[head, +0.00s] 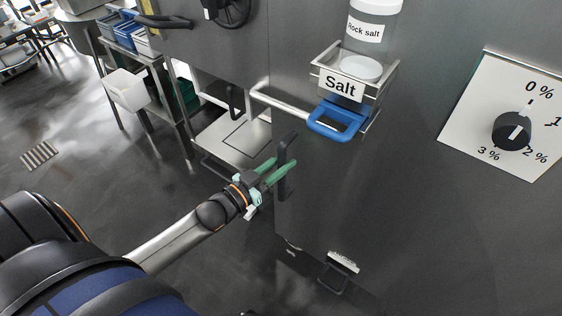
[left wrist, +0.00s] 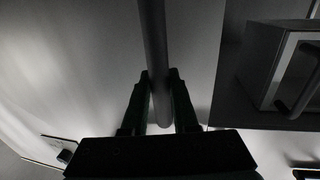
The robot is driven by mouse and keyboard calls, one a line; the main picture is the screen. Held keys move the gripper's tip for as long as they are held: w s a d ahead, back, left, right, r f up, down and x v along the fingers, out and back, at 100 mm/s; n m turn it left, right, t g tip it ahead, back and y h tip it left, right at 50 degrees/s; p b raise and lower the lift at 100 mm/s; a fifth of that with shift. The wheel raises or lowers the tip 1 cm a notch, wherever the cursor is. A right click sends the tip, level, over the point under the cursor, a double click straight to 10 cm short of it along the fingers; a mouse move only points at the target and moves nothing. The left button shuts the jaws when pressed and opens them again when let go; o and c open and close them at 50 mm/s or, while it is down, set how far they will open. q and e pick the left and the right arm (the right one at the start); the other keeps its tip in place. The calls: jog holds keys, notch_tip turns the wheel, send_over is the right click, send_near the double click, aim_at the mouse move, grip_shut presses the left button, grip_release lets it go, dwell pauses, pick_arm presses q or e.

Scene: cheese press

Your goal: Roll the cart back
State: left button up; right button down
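A large grey steel unit (head: 390,215) fills the right of the head view. A dark upright handle (head: 284,181) is fixed near its left edge. It shows as a dark bar in the left wrist view (left wrist: 154,45). My left gripper (head: 279,167) reaches this handle, with its green fingers on either side of it. The left wrist view shows the bar between the two dark fingers (left wrist: 160,80). I cannot tell whether they press on it. The unit's wheels do not show, and I cannot tell whether it is the cart. My right gripper is not in view.
A salt drawer (head: 347,86) with a blue handle (head: 337,121) and a percent dial (head: 513,132) are on the unit. A low pale platform (head: 232,137) lies left of it. A shelf with blue bins (head: 128,35) stands farther back. Open floor (head: 90,150) spreads left.

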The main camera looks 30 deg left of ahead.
pick_arm(q)
jog(key=o, duration=0.5)
jog(key=shift+d+r, duration=0.1)
jog(key=shift+d, duration=0.3)
jog(key=shift+c, duration=0.2)
jog(key=shift+a, duration=0.1)
jog(key=p+v, duration=0.1)
jog(key=v, duration=1.1)
jog(key=shift+s+a+p, duration=0.15)
jog(key=shift+s+p, duration=0.1)
jog(key=shift+p, duration=0.05)
